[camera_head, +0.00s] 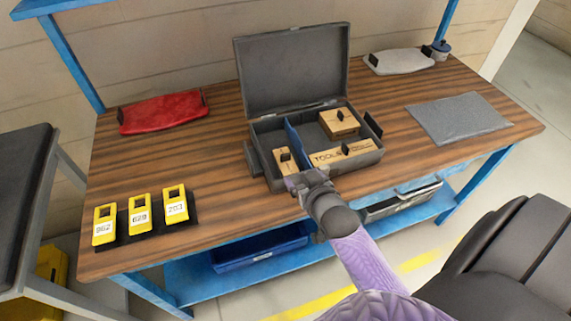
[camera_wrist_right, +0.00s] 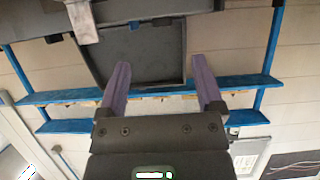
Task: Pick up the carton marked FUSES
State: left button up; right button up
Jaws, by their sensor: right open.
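Three wooden-coloured cartons with black grips lie in an open grey case (camera_head: 269,126) on the bench. One carton (camera_head: 338,123) is at the back right. One narrow carton (camera_head: 285,161) is at the left, beyond a blue divider. One long carton (camera_head: 344,154) at the front right reads TOOLS. I cannot read FUSES on any carton. My right gripper (camera_head: 304,178) is at the front edge of the case, close to the narrow carton. In the right wrist view my right gripper (camera_wrist_right: 162,78) is open, with nothing seen between its purple fingers. My left gripper is not in view.
The raised case lid (camera_head: 292,70) stands behind the cartons. A red tray (camera_head: 163,112), several yellow tags (camera_head: 140,213) on a black holder, a grey mat (camera_head: 458,117) and a pale tray (camera_head: 398,61) are on the bench. Bare wood lies left of the case.

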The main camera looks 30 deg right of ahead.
aim_at(286, 156)
jog(key=b+x, duration=0.1)
jog(key=x, duration=0.2)
jog(key=b+x, duration=0.2)
jog(key=x, duration=0.1)
jog(key=b+x, duration=0.2)
jog(key=x, duration=0.2)
jog(key=shift+w+r, duration=0.3)
jog(key=shift+w, duration=0.1)
jog(key=shift+r, duration=0.15)
jog(key=shift+c, duration=0.3)
grip_shut()
